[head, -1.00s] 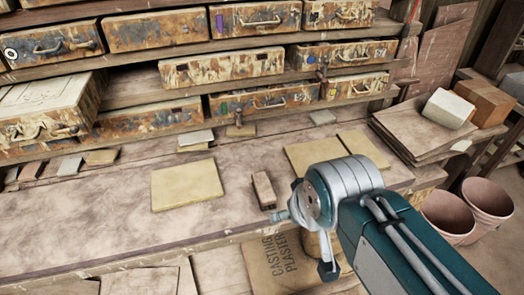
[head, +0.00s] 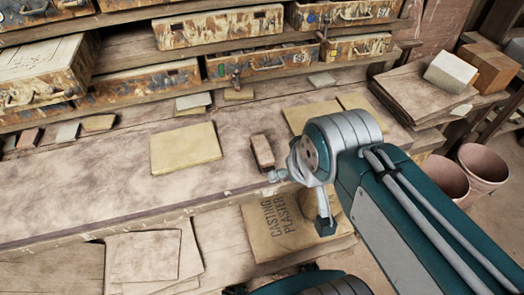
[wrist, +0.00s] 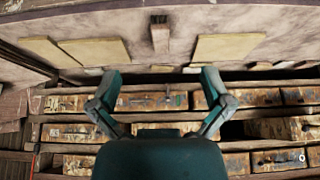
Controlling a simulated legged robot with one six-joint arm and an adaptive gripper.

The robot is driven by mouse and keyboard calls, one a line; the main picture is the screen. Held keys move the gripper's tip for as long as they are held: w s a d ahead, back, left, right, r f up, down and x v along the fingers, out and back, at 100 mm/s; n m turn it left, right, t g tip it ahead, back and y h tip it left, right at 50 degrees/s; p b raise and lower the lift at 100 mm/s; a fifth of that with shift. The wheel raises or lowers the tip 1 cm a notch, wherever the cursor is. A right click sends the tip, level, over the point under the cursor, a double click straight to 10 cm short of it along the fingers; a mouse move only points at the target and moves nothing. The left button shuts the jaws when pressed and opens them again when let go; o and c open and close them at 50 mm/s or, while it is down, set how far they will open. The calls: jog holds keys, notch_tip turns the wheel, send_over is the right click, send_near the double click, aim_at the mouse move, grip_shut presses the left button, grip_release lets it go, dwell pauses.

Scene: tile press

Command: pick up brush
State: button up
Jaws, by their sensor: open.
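A small brown oblong block, seemingly the brush (head: 262,152), lies on the workbench to the right of a square yellowish slab; its bristles are not clear. It also shows in the wrist view (wrist: 160,40), upside down, with a dark end at the top. My gripper (wrist: 160,74) has its two fingers spread wide with nothing between them. In the wrist view the brush lies above the gap between the fingertips, apart from them. In the head view my gripper (head: 298,200) is partly hidden by my arm, in front and to the right of the brush.
The yellowish slab (head: 186,148) lies left of the brush, another (head: 310,115) behind right. Paint-stained drawers (head: 262,60) line the back. A casting plaster bag (head: 275,232) is on the lower shelf, and pots (head: 484,168) stand right.

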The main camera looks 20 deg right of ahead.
jog(key=w+g, duration=0.3)
jog(key=w, duration=0.8)
jog(key=g, duration=0.2)
send_near(262, 147)
jog(key=shift+w+a, duration=0.15)
jog(key=shift+a, duration=0.2)
jog(key=shift+w+f+g, duration=0.3)
jog(key=shift+f, duration=0.1)
notch_tip(262, 147, down, 5)
jog(key=shift+f, duration=0.15)
jog(key=f, duration=0.5)
jog(key=shift+s+d+f, duration=0.1)
jog(key=shift+s+d, duration=0.1)
jog(key=shift+d, duration=0.15)
